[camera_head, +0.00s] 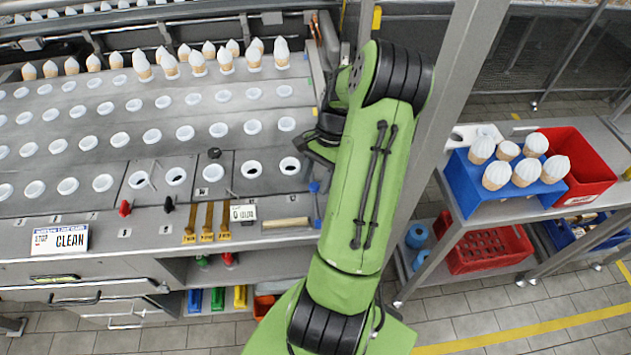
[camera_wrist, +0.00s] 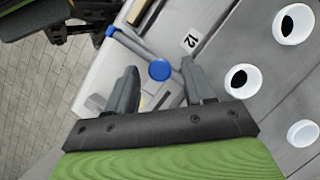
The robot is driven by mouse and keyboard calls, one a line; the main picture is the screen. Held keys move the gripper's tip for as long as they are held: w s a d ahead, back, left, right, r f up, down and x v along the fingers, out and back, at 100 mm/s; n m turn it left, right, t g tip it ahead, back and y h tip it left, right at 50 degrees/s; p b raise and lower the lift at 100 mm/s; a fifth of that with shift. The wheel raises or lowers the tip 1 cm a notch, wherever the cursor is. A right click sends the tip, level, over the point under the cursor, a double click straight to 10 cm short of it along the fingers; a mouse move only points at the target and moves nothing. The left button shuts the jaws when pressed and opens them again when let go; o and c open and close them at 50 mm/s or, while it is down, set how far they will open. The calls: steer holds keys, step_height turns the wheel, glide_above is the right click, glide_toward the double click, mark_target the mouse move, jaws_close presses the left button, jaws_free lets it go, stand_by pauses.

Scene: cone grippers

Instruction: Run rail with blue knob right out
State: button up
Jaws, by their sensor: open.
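The blue knob (camera_wrist: 160,69) shows in the wrist view between and beyond my two fingertips, on a thin grey rail (camera_wrist: 134,48). A smaller blue piece (camera_wrist: 110,31) sits farther along that rail. In the head view the blue knob (camera_head: 315,187) is at the right edge of the counter, with another blue piece (camera_head: 317,223) nearer the front. My gripper (camera_head: 309,150) is open and empty over the counter's right end, also in the wrist view (camera_wrist: 160,80). I cannot tell how high its fingers are above the knob.
The steel counter (camera_head: 100,210) has rows of white-rimmed holes, with several white-topped cones at its back. A "CLEAN" sign (camera_head: 60,239), yellow pieces (camera_head: 207,220) and a wooden bar (camera_head: 286,223) lie along the front. A post (camera_head: 455,80) stands right of my arm.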

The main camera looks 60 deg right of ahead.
steer(key=shift+a+f, duration=0.15)
steer(key=shift+f, duration=0.3)
jaws_close()
steer(key=shift+r, duration=0.1)
